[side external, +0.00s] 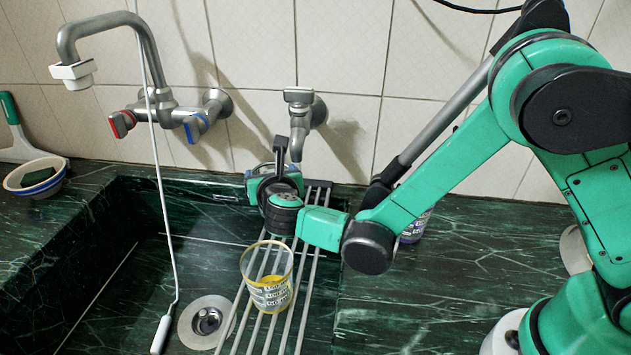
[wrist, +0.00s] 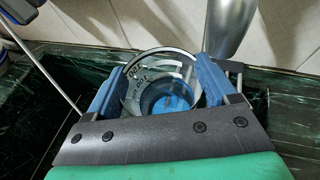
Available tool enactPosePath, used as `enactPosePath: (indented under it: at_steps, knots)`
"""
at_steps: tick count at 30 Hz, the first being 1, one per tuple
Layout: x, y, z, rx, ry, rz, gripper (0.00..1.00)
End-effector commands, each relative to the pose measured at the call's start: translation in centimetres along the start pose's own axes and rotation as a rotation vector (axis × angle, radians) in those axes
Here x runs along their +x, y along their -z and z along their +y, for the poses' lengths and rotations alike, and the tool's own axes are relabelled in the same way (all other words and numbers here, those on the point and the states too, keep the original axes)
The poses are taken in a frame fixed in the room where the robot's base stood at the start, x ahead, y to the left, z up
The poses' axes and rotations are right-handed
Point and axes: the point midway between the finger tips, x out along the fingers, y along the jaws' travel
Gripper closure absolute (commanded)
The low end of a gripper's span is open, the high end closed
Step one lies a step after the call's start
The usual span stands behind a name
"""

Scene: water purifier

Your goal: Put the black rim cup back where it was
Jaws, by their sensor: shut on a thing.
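My gripper (side external: 268,178) is shut on a clear cup with a dark rim, which I take as the black rim cup. In the wrist view the gripper's blue fingers (wrist: 160,72) press on both sides of the cup, and the cup (wrist: 165,98) shows markings on its wall and blue at its bottom. In the side view the cup is mostly hidden behind the gripper, near the back end of the metal rack (side external: 310,262), below the small tap (side external: 299,118). I cannot tell whether it touches the rack.
A yellow rim cup (side external: 268,292) stands on the front of the rack. A purple-labelled cup (side external: 414,229) stands on the counter, partly behind my arm. A bowl (side external: 37,177) sits far left. The right counter has free room.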

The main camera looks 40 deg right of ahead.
Motion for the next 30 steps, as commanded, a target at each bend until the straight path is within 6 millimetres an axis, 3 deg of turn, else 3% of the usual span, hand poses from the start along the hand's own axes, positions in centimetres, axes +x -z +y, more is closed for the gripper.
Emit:
enactPosePath:
  at_steps: [13, 30]
  knots:
    - [0.5, -0.2, -4.4, 0.000, 0.001, -0.001, 0.89]
    - [0.9, 0.9, -4.3, -0.001, -0.001, -0.001, 0.89]
